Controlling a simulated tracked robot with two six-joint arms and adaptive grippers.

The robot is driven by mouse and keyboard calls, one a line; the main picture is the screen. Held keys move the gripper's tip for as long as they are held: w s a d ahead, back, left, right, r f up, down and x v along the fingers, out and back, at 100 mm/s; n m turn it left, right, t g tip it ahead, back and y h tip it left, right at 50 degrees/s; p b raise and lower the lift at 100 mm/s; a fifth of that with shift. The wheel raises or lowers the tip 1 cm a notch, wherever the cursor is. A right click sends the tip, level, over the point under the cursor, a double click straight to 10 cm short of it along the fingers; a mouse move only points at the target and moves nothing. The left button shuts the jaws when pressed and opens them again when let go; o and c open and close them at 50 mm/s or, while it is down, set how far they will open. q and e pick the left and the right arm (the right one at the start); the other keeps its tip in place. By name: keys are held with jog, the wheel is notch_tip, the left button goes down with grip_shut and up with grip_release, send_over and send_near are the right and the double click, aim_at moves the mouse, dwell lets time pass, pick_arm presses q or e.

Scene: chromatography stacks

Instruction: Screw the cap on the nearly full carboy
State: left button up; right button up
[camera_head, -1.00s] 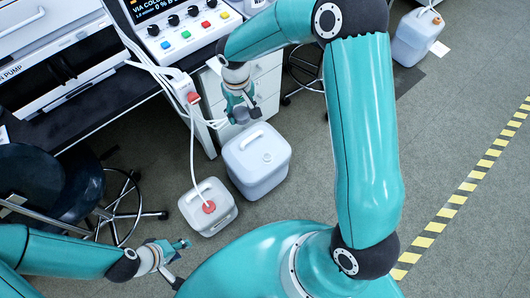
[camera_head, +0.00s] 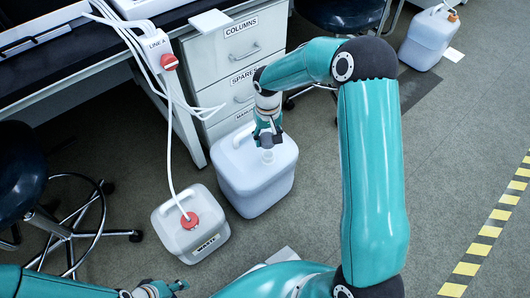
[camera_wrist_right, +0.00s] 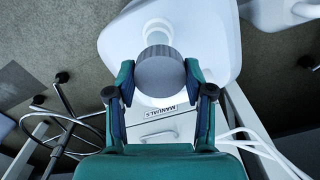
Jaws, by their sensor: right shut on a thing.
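A large white carboy (camera_head: 255,185) stands on the floor in front of the drawers. Its neck (camera_head: 267,157) shows uncovered just below my right gripper (camera_head: 268,141). My right gripper is shut on a grey ribbed cap (camera_wrist_right: 160,70), between its two fingers in the wrist view. The carboy's neck (camera_wrist_right: 156,32) shows past the cap's upper edge there. The cap is close to the neck but does not look seated on it. I cannot tell the liquid level. My left gripper (camera_head: 172,289) is at the bottom edge, away from the carboys; its jaw state is unclear.
A smaller carboy (camera_head: 185,235) labelled WASTE, with a red cap and a tube, stands left of the large one. Another carboy (camera_head: 425,42) with an orange cap is at the far right. A drawer cabinet (camera_head: 235,60) is behind, a stool (camera_head: 25,180) left. Floor at right is clear.

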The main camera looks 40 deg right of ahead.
aim_at(268, 154)
jog(key=shift+d+f+b, duration=0.2)
jog(key=shift+f+b, duration=0.15)
jog(key=shift+f, duration=0.5)
pick_arm(q)
jog(key=shift+f+b, duration=1.2)
jog(key=shift+f, duration=0.8)
pick_arm(e)
jog(key=shift+f, duration=1.8)
jog(key=shift+r, duration=0.15)
pick_arm(q)
jog(key=shift+f, duration=0.2)
pick_arm(e)
jog(key=shift+f, duration=0.25)
pick_arm(q)
jog(key=shift+f+b, duration=0.6)
jog(key=shift+b, duration=0.2)
pick_arm(e)
jog(key=shift+f, duration=0.8)
pick_arm(q)
jog(key=shift+f, duration=0.2)
pick_arm(e)
jog(key=shift+f, duration=0.25)
jog(key=shift+f+b, duration=0.4)
jog(key=shift+b, duration=0.1)
pick_arm(q)
jog(key=shift+f, duration=0.25)
pick_arm(e)
jog(key=o, duration=1)
jog(key=shift+c, duration=0.2)
